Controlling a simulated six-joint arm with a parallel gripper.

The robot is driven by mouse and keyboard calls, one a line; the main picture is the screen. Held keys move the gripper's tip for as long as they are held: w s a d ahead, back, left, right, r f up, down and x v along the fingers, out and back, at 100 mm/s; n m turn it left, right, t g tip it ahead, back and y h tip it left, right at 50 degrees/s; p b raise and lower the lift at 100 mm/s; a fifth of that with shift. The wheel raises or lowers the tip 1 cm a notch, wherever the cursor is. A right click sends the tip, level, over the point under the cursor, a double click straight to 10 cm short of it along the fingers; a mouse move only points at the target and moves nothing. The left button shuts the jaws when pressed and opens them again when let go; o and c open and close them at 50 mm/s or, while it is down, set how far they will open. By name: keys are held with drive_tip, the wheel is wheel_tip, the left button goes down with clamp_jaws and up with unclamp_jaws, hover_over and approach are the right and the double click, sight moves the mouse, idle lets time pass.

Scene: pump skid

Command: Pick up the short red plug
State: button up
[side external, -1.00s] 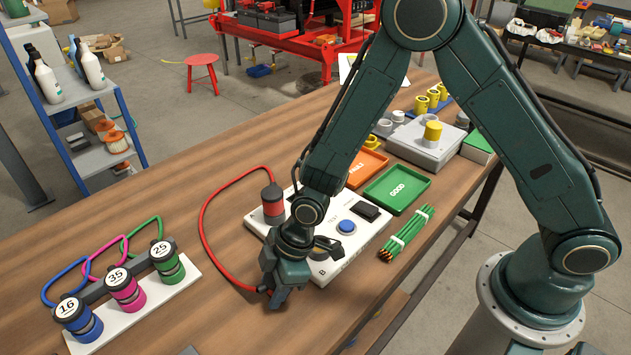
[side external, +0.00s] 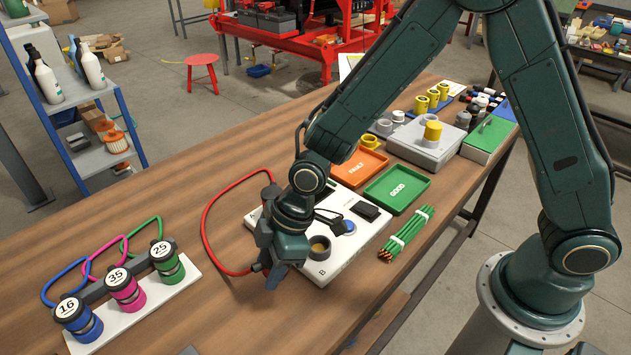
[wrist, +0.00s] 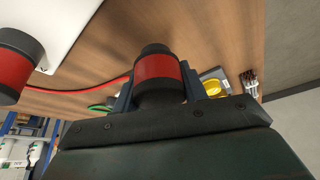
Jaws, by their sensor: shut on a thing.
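My gripper (side external: 272,272) is low beside the left front corner of the white box (side external: 340,262). In the wrist view its jaws (wrist: 157,92) are shut on a red plug (wrist: 158,70) with black ends. A red cable (wrist: 75,91) runs to this plug; it also loops over the table in the side view (side external: 203,225). A second red and black plug (wrist: 12,70) shows at the left edge of the wrist view, by the white box. My arm hides both plugs in the side view. I cannot tell how high the held plug is.
The box carries an open ring socket (side external: 319,247), a blue button (side external: 347,227) and a black block (side external: 366,211). Green sticks (side external: 407,234) lie to its right. A rack of numbered plugs (side external: 125,290) stands at left. Orange (side external: 356,170) and green (side external: 397,188) trays lie behind.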

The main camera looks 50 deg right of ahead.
sight(268, 256)
wheel_tip(268, 256, up, 14)
drive_tip(key=shift+f, duration=0.25)
drive_tip(key=shift+f, duration=0.1)
idle(0.5)
drive_tip(key=d+f+m, duration=0.1)
drive_tip(key=d+f, duration=0.6)
drive_tip(key=d, duration=0.4)
drive_tip(key=shift+d+f+m+t, duration=0.25)
drive_tip(key=shift+d+m+t, duration=0.05)
drive_tip(key=shift+f, duration=0.1)
drive_tip(key=shift+f, duration=2.6)
drive_tip(key=shift+f, duration=1.1)
